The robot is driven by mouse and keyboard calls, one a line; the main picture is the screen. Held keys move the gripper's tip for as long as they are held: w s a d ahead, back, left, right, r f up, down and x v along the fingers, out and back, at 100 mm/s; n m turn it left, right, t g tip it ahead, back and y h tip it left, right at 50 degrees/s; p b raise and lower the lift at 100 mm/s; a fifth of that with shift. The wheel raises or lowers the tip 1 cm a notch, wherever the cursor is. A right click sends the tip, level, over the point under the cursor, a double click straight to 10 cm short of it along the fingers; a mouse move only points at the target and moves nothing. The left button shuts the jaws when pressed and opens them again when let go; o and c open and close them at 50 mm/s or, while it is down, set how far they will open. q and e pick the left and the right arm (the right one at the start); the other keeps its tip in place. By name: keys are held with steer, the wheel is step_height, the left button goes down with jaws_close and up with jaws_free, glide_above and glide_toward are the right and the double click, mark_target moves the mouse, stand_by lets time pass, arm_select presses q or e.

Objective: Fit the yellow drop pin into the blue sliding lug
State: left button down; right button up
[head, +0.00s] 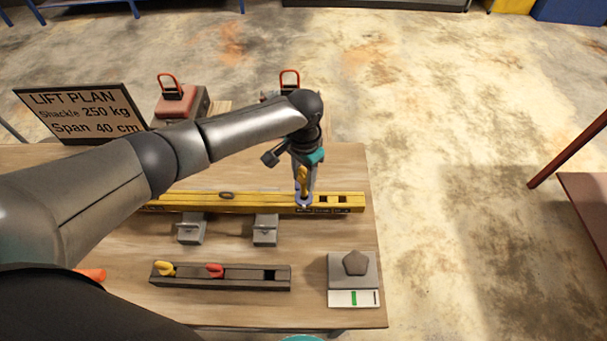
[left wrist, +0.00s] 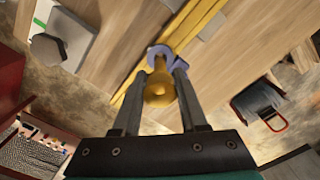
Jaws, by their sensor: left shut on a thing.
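My left gripper (head: 303,186) is shut on a yellow drop pin (head: 303,176), right above the yellow beam. The blue sliding lug (head: 305,202) sits on the beam directly under the pin. In the left wrist view the yellow pin (left wrist: 158,92) stands between the two fingers, its far end at the blue lug (left wrist: 160,52). The pin and fingers cover the lug's opening, so I cannot tell whether the tip is inside it. My right gripper is not in view.
The yellow beam (head: 250,203) lies across the wooden table (head: 330,165), with grey blocks before it. A dark rack (head: 240,272) holds another yellow pin (head: 165,268) and a red pin (head: 215,269). A scale (head: 341,297) bears a stone (head: 356,262). A sign (head: 83,112) stands back left.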

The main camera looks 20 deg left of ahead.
mark_target(303, 194)
arm_select(q)
steer(key=shift+p, duration=0.35)
stand_by(0.3)
steer(key=shift+f+b, duration=2.05)
steer(key=shift+f, duration=1)
steer(key=shift+c, duration=1.8)
jaws_free()
steer(key=shift+r, duration=0.1)
step_height(303, 194, up, 15)
steer(key=shift+r+p, duration=0.1)
steer(key=shift+p, duration=0.45)
steer(key=shift+s, duration=0.1)
